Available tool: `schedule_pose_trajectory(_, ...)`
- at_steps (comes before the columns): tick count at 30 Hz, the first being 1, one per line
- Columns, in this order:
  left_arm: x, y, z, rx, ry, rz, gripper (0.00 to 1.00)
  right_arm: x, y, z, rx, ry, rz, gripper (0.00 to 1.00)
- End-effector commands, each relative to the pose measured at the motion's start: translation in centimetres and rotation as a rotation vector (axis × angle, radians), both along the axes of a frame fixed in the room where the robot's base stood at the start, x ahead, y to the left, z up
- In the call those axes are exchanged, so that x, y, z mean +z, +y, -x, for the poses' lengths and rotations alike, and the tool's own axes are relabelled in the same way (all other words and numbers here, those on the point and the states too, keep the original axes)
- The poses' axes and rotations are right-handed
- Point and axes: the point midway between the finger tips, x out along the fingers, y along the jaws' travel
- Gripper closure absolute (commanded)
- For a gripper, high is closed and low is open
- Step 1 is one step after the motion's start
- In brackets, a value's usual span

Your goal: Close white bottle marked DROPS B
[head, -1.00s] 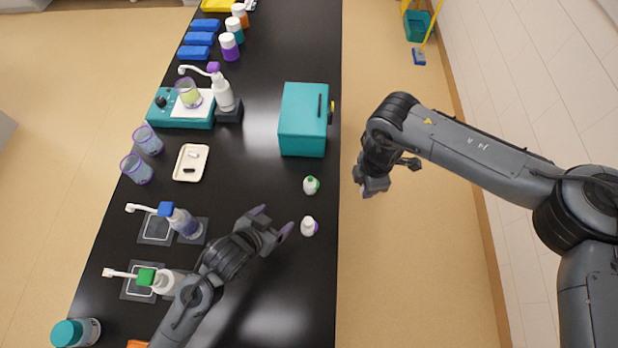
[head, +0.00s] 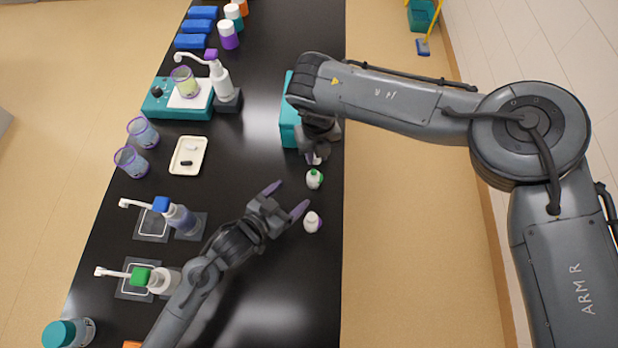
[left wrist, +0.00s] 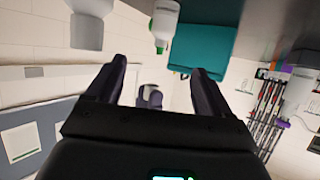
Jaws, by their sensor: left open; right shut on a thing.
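Two small white bottles stand near the table's right edge in the head view. One has a green part on top (head: 314,179); the other has a purple part at its side (head: 312,222). Their lettering is too small to read, so I cannot tell which is DROPS B. My left gripper (head: 286,199) is open and empty beside them, its fingers pointing toward the gap between them. The green-marked bottle also shows in the left wrist view (left wrist: 166,22). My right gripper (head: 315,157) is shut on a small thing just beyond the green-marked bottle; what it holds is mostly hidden.
A teal box (head: 290,130), partly covered by my right arm, stands beyond the bottles. Pump bottles (head: 180,219) and a small white tray (head: 188,156) are to the left. The table between the tray and my left gripper is clear.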

Motion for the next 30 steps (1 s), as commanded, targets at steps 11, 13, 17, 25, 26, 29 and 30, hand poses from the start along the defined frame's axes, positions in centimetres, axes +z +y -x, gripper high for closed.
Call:
schedule_pose_trajectory(11, 0.0, -0.3, -0.1, -0.011, -0.009, 0.008, 0.19, 0.0, 0.3, 0.0, 0.063, 0.0, -0.001, 1.0)
schedule_pose_trajectory(13, -0.1, -0.2, -0.1, -0.011, -0.009, 0.008, 0.19, 0.0, 0.3, 0.0, 0.062, 0.0, -0.001, 1.0)
schedule_pose_trajectory(17, -0.1, -0.3, -0.1, -0.011, -0.009, 0.008, 0.19, 0.0, 0.3, 0.0, 0.061, 0.0, -0.001, 1.0)
schedule_pose_trajectory(25, -0.8, -1.3, -1.6, -0.011, -0.008, 0.009, 0.19, -0.1, 0.3, 0.0, 0.06, 0.0, -0.001, 1.0)
schedule_pose_trajectory(26, -0.9, -1.5, -1.9, -0.011, -0.009, 0.01, 0.19, -0.1, 0.3, 0.0, 0.06, 0.0, -0.001, 1.0)
schedule_pose_trajectory(29, -1.5, -2.4, -3.1, -0.01, -0.009, 0.01, 0.19, -0.1, 0.3, 0.0, 0.06, 0.0, -0.001, 1.0)
schedule_pose_trajectory(30, -1.7, -2.7, -3.5, -0.01, -0.009, 0.01, 0.19, 0.0, 0.3, 0.0, 0.06, 0.0, -0.001, 1.0)
